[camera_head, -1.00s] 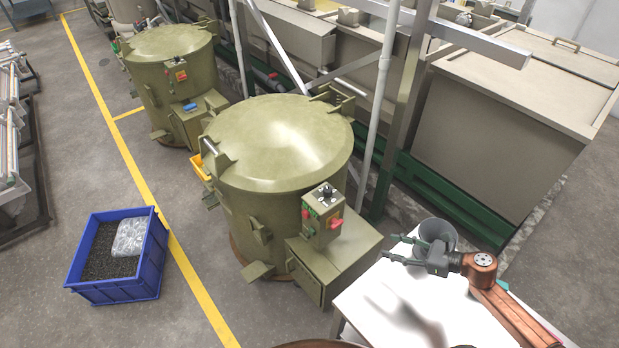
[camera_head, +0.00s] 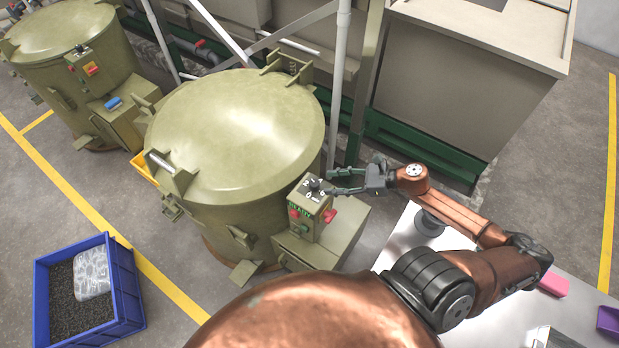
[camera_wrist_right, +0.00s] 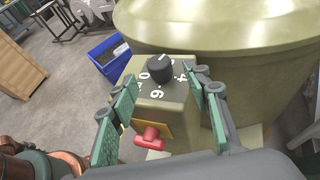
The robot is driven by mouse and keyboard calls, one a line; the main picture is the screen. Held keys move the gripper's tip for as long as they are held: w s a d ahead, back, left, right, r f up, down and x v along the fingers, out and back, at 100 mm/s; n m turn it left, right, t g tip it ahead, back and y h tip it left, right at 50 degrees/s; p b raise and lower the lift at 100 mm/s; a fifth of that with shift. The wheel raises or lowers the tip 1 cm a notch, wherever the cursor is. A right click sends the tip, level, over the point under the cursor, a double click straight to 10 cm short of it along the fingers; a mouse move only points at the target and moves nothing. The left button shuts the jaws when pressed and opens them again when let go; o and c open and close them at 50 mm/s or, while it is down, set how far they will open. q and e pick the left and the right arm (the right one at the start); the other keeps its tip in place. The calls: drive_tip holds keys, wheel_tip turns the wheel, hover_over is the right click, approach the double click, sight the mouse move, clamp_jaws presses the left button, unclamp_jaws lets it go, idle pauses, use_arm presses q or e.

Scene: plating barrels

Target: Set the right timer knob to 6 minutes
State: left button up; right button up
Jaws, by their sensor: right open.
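The right timer knob (camera_head: 314,185) is black and sits on top of the olive control box (camera_head: 307,212) in front of the nearer barrel. In the right wrist view the knob (camera_wrist_right: 160,69) has a light pointer line towards its upper right edge, away from the 6 printed on the near side. My right gripper (camera_head: 333,181) is open, just right of the knob. In the wrist view its green-padded fingers (camera_wrist_right: 163,88) stand apart on either side of the box top, with the knob between and beyond them; I see no contact. My left gripper is out of view.
Below the knob, a red handle (camera_wrist_right: 150,138) sticks out towards my gripper. The nearer barrel's lid (camera_head: 235,130) rises behind the box. A second barrel (camera_head: 70,75) stands at upper left. A blue crate (camera_head: 130,290) is on the floor. A pale table (camera_head: 400,250) lies under my right arm.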

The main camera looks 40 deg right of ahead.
sight(316, 183)
drive_tip(key=x, duration=0.7)
drive_tip(key=shift+w+a+r, duration=0.1)
drive_tip(key=shift+a+r, duration=0.05)
drive_tip(key=shift+a, duration=0.05)
drive_tip(key=shift+c, duration=0.4)
drive_tip(key=c, duration=1.1)
